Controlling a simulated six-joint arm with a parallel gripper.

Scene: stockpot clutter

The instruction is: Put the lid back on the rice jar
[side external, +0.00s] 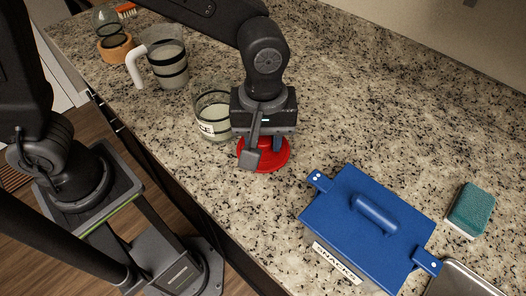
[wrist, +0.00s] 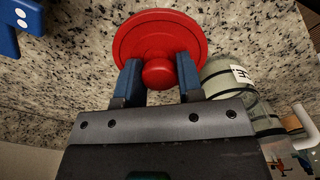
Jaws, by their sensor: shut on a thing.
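A round red lid (side external: 276,158) with a knob is under my gripper (side external: 264,151) in the side view. In the wrist view the lid (wrist: 160,32) is in front of the two blue fingers (wrist: 158,75), which are closed on its round knob. I cannot tell whether the lid touches the counter or hangs just above it. The rice jar (side external: 212,114) is a clear glass jar with pale contents and a label ending in "CE". It stands uncovered just left of my gripper, partly hidden behind it. A labelled jar (wrist: 232,75) shows at the right of the wrist view.
A white-handled pitcher (side external: 168,65) and an orange ring-shaped item (side external: 115,48) stand at the back left. The counter behind my gripper is clear.

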